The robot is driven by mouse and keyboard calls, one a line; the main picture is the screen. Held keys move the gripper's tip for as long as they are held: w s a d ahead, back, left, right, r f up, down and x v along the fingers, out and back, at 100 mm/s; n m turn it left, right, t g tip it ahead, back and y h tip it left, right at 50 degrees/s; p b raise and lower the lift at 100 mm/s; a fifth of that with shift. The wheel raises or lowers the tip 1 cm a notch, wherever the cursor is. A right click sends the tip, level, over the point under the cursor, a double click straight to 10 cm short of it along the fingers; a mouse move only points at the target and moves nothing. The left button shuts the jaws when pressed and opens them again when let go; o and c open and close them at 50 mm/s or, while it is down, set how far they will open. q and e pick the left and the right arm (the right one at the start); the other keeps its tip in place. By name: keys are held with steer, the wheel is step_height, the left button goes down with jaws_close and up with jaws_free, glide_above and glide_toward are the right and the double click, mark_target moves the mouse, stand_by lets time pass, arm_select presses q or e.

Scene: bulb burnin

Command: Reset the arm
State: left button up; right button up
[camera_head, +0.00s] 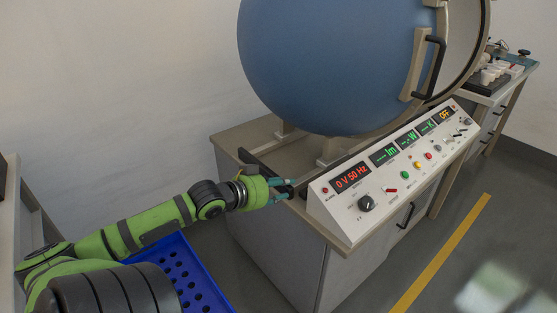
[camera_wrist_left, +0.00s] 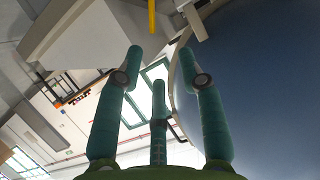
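My left arm is green and black and reaches in from the lower left of the head view. Its gripper (camera_head: 284,190) is beside the left end of the sloped control panel (camera_head: 350,200), just above the cabinet top; I cannot tell if it touches the panel. In the left wrist view, the three teal fingers of this gripper (camera_wrist_left: 162,75) are spread, with nothing between them. The panel has lit displays, the leftmost reading 0 V 50 Hz, a black knob (camera_head: 366,203) and several coloured buttons.
A large blue sphere (camera_head: 325,65) with a black handle (camera_head: 431,68) stands over the cabinet (camera_head: 270,240). A blue perforated crate (camera_head: 190,275) lies below my left arm. A bench (camera_head: 517,75) with small items stands at the back right. A yellow line (camera_head: 440,255) crosses clear floor.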

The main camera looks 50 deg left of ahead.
arm_select(q)
steer(key=shift+s+r, duration=0.15)
steer(key=shift+s, duration=0.15)
stand_by(0.4)
